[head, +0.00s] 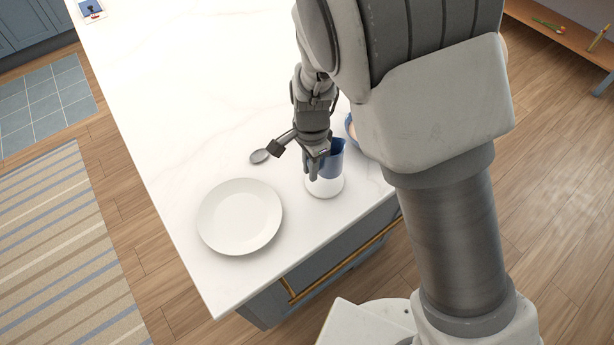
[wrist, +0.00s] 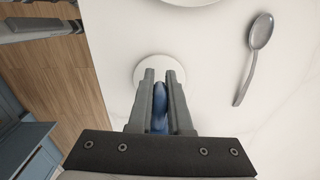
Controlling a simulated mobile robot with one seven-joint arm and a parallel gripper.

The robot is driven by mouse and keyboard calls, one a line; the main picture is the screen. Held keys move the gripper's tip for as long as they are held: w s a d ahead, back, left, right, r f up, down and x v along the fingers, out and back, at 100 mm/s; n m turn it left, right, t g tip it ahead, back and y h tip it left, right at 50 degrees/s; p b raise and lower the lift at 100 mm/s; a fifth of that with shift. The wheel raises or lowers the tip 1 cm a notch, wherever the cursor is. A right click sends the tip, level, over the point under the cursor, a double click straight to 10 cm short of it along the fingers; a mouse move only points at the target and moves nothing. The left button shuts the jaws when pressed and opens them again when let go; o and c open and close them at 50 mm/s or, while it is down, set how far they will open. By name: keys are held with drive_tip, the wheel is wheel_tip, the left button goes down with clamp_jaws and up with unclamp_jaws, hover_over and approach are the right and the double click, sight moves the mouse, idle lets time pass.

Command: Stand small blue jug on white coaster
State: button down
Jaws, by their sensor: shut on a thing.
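The small blue jug (head: 334,162) is upright near the counter's front edge, partly hidden by my gripper (head: 317,166). My gripper is shut on it; in the wrist view a narrow blue part of the jug (wrist: 159,108) shows between the two fingers (wrist: 160,76). The white coaster (head: 323,190) is a round disc directly below the jug, and its far part shows beyond the fingertips in the wrist view (wrist: 150,65). The jug overlaps the coaster in the head view. I cannot tell whether its base touches the coaster.
A white plate (head: 240,217) lies left of the coaster. A grey spoon (head: 260,156) lies behind the plate; it also shows in the wrist view (wrist: 261,32). A blue bowl (head: 350,126) is partly hidden behind my arm. The counter's far left is mostly clear.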

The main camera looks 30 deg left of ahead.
drive_tip(key=shift+s+a+f, duration=0.25)
drive_tip(key=shift+a+f, duration=0.1)
drive_tip(key=shift+f, duration=1.95)
drive_tip(key=shift+f, duration=0.15)
drive_tip(key=c, duration=0.8)
unclamp_jaws()
drive_tip(key=shift+c, duration=0.2)
